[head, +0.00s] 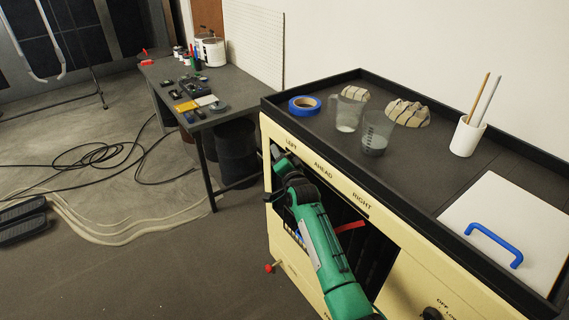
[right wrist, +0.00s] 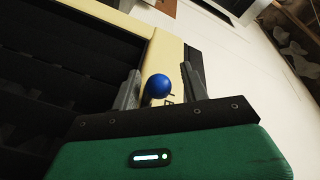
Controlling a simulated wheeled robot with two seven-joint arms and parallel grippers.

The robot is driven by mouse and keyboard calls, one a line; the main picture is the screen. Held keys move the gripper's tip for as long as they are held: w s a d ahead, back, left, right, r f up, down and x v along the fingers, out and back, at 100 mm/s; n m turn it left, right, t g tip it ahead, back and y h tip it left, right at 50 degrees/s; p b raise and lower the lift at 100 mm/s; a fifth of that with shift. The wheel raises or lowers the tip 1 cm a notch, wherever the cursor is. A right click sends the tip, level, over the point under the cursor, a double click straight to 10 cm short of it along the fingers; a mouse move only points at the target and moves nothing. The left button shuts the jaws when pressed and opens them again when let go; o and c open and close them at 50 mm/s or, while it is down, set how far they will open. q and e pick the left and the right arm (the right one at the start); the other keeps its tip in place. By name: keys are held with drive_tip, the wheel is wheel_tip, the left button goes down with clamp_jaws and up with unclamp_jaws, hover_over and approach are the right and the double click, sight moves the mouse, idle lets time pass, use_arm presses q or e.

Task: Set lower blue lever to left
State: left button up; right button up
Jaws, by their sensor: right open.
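The blue ball knob (right wrist: 158,87) of a lever shows in the right wrist view, between the two fingers of my right gripper (head: 277,152). The fingers stand apart, with a gap visible to the knob's right; contact on its left is unclear. In the head view my right gripper is at the cabinet's front, just below the word LEFT, and its arm hides much of the slotted panel. A small blue patch (head: 299,236) shows left of my arm, too small to identify. My left gripper is out of view.
The cream cabinet (head: 395,238) has a dark slotted front with a red lever (head: 350,227). Its black-rimmed top holds blue tape (head: 304,105), clear beakers (head: 376,133), a white pen cup (head: 467,136) and a blue-handled panel (head: 505,225). A red knob (head: 271,267) sticks out low on the left.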

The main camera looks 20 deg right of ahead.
drive_tip(key=shift+s+f, duration=0.1)
drive_tip(key=shift+s, duration=0.2)
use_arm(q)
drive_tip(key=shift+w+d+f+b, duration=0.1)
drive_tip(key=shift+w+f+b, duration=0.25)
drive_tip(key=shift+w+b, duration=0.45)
use_arm(e)
drive_tip(key=s, duration=1.2)
drive_tip(key=shift+s+d, duration=0.4)
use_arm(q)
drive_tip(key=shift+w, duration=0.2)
